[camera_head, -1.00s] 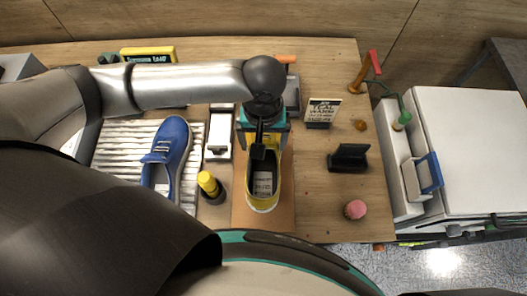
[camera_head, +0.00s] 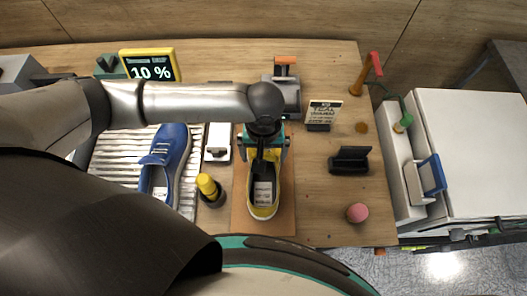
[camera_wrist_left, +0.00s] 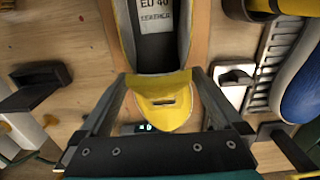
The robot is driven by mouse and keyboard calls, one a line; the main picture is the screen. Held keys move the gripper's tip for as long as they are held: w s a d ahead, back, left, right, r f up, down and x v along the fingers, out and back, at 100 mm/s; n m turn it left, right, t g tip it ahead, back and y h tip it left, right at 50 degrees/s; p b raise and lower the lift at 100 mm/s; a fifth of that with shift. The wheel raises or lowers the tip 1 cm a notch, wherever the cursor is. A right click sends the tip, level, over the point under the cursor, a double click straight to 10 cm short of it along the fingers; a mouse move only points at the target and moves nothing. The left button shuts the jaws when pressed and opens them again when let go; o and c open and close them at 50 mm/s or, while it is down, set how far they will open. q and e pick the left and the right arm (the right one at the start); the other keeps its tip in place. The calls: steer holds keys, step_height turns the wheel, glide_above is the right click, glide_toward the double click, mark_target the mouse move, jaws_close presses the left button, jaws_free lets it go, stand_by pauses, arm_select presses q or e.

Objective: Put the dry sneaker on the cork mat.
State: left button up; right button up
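The yellow sneaker (camera_head: 264,208), with a grey inside and a printed insole label, is at the cork mat (camera_head: 241,222), low over it or resting on it; I cannot tell which. My left gripper (camera_head: 265,155) is above its front part. In the left wrist view, the fingers of my left gripper (camera_wrist_left: 161,76) lie against both sides of the yellow sneaker (camera_wrist_left: 165,108), which is between them. The gripper hides part of the sneaker in the head view. My right gripper is not in view.
A blue sneaker (camera_head: 172,145) lies on a white ribbed rack (camera_head: 110,155) at the left. A yellow-capped bottle (camera_head: 208,187) and a white brush-like item (camera_head: 218,141) stand left of the mat. A black holder (camera_head: 350,160) and a pink ball (camera_head: 357,213) are at the right.

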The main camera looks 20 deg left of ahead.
arm_select(q)
step_height(320, 180, up, 12)
steer(key=p, duration=0.2)
steer(key=shift+r, duration=0.2)
steer(key=shift+d+f, duration=0.1)
steer(key=shift+f, duration=0.05)
stand_by(0.3)
